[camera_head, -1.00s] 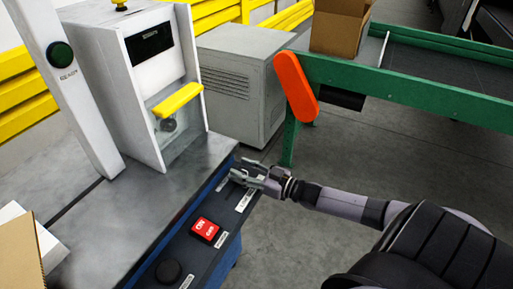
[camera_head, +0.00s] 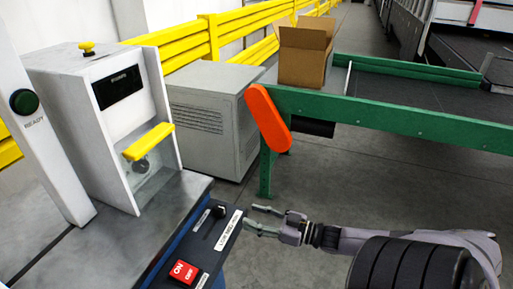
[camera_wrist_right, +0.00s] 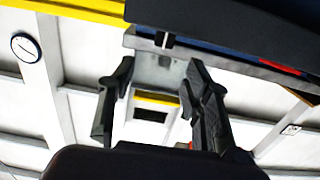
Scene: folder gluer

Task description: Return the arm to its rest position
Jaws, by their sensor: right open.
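My right gripper (camera_head: 264,221) is in the head view, just right of the control panel's edge, its fingers pointing left. It is open and nothing is between its fingers. In the right wrist view its two dark fingers (camera_wrist_right: 160,100) stand apart with the machine behind them. The control panel (camera_head: 205,245) carries a red ON/OFF switch (camera_head: 184,271) and a small black knob (camera_head: 219,211). The gripper looks apart from the panel. My left gripper is not in view.
The white machine (camera_head: 75,110) with a yellow handle (camera_head: 148,141) stands at the left. A grey cabinet (camera_head: 205,120) is behind it. Grey floor lies open below the conveyor.

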